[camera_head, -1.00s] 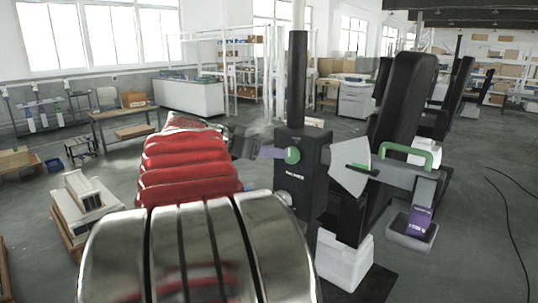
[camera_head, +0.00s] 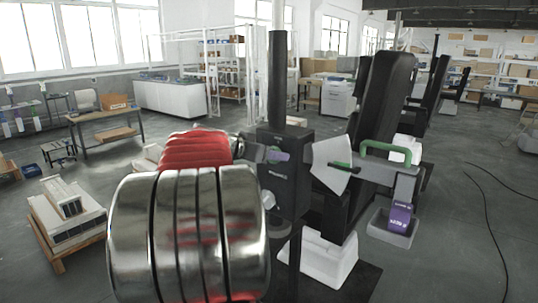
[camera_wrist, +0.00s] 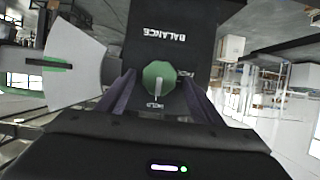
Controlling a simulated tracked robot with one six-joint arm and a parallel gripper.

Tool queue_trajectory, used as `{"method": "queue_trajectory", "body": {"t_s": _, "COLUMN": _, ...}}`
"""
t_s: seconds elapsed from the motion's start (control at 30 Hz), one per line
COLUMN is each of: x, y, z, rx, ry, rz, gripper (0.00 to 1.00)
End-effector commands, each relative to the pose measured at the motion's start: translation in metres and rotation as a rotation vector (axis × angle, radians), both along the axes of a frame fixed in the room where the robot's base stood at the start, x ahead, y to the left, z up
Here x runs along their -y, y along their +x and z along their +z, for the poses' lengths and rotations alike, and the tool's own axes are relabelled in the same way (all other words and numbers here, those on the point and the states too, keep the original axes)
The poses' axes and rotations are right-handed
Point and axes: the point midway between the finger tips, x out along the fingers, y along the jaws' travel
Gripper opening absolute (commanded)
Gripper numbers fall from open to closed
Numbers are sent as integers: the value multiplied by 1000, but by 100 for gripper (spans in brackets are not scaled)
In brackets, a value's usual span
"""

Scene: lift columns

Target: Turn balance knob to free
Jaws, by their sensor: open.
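The green balance knob (camera_wrist: 158,76) sits on the face of a black box (camera_wrist: 178,42) marked BALANCE, upside down in the wrist view. The knob's pale pointer line points toward the HOLD label; another label to its right is partly hidden. My gripper (camera_wrist: 160,97) is open, with one purple finger on each side of the knob. Contact with the knob cannot be told. In the head view my gripper (camera_head: 277,155) is at the front of the black box (camera_head: 283,190), and its finger mostly hides the knob.
A white fan-shaped scale (camera_head: 330,165) and a beam with a green handle (camera_head: 387,149) extend right of the box. A purple block (camera_head: 400,217) sits in a grey tray (camera_head: 388,233). A pallet (camera_head: 65,215) stands at the left. Open floor lies at the right.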

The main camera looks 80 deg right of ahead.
Motion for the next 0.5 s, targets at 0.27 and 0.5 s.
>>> {"method": "queue_trajectory", "body": {"t_s": 0.27, "x": 0, "y": 0, "z": 0, "rx": 0, "ry": 0, "rz": 0, "gripper": 50}}
{"method": "queue_trajectory", "body": {"t_s": 0.5, "x": 0, "y": 1, "z": 0, "rx": 1, "ry": 0, "rz": 2, "gripper": 33}}
